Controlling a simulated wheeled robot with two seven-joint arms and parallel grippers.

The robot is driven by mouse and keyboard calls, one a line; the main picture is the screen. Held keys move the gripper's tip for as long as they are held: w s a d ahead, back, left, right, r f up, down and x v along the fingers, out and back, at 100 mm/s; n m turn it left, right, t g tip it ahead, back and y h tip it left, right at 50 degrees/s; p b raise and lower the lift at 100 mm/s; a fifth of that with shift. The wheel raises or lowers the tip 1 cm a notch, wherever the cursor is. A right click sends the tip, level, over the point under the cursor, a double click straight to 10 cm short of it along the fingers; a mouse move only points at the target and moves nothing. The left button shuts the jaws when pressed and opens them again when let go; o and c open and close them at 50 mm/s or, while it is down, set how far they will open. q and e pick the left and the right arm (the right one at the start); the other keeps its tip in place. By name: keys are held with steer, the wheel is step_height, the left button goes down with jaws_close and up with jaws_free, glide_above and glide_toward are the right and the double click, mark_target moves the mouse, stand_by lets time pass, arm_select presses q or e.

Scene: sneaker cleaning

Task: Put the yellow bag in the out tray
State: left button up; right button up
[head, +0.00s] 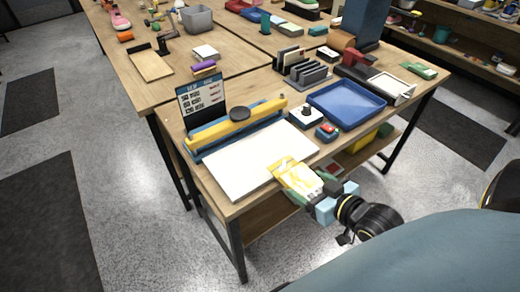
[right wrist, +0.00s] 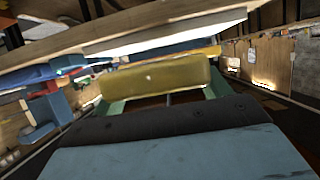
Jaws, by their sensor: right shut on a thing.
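The yellow bag (head: 296,177) has a pale label and is gripped at its near end by my right gripper (head: 322,194). It is at the front edge of the near table, by the right corner of a white board. In the right wrist view the yellow bag (right wrist: 155,78) spans between the green fingers, and the gripper (right wrist: 165,96) is shut on it. A blue tray (head: 346,104) lies flat on the table, beyond and to the right of the bag, and looks empty. I cannot read any out mark on it. My left gripper is not in view.
The white board (head: 255,160) lies before a yellow-and-blue bar device (head: 236,128) with a sign (head: 202,100) behind it. A black-knobbed box (head: 306,114) and a small blue-and-red item (head: 327,131) stand left of the tray. A grey rack (head: 301,68) stands behind. A yellow bin (head: 364,142) is below.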

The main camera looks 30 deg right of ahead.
mark_target(292, 169)
steer(key=w, duration=0.6)
steer(key=shift+w+a+r, duration=0.1)
steer(key=shift+a, duration=0.15)
steer(key=w, duration=0.9)
steer(key=shift+w+a+b, duration=0.3)
steer(key=shift+a, duration=0.1)
steer(key=shift+w, duration=0.1)
step_height(292, 169, down, 4)
steer(key=shift+r+b, duration=0.1)
steer(key=shift+b, duration=0.3)
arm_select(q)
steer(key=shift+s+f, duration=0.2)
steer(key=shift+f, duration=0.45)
arm_select(e)
steer(key=o, duration=1.1)
